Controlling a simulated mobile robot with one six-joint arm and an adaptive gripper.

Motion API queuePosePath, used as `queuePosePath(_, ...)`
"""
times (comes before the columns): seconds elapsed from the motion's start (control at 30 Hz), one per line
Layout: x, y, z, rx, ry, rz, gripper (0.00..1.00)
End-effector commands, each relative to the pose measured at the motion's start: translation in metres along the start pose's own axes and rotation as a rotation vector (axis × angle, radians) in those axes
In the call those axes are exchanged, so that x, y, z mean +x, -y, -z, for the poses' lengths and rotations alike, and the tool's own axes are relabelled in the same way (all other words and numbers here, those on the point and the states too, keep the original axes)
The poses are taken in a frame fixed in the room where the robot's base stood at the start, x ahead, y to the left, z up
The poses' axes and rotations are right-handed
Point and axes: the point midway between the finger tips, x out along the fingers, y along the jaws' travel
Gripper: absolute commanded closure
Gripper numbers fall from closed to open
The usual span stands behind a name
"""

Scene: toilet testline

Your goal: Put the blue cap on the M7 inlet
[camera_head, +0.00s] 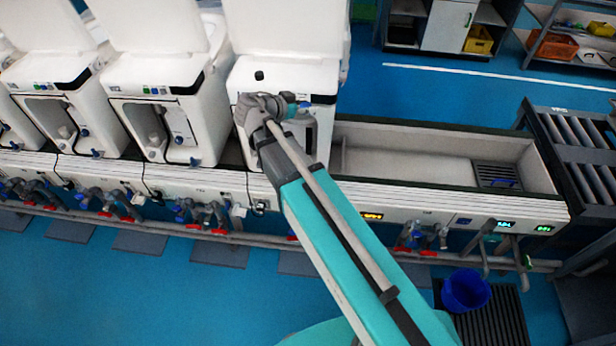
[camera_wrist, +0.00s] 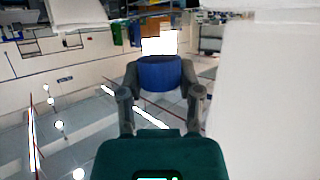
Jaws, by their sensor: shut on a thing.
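In the wrist view my gripper (camera_wrist: 160,78) is shut on the blue cap (camera_wrist: 160,74), with one grey finger on each side of it. A bright white patch shows just behind the cap. In the head view the end of my arm is in front of the rightmost white toilet unit (camera_head: 245,80) and covers part of its front. The cap cannot be made out there. I cannot tell which opening is the M7 inlet, as no label is readable.
More white toilet units (camera_head: 160,95) stand to the left. Pipes with red and blue valves (camera_head: 200,212) run along the bench front. A blue bucket (camera_head: 465,290) stands on the floor. A large white surface (camera_wrist: 265,90) fills the wrist view's right.

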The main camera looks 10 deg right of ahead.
Motion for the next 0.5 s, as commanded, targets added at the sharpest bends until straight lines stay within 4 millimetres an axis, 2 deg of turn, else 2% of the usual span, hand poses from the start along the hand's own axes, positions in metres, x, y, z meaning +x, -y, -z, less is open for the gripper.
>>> queuePosePath(0.03,0.008,-0.001,-0.017,0.000,0.000,0.000,0.73)
queuePosePath(0.5,0.042,-0.005,-0.087,0.000,0.000,0.001,0.73)
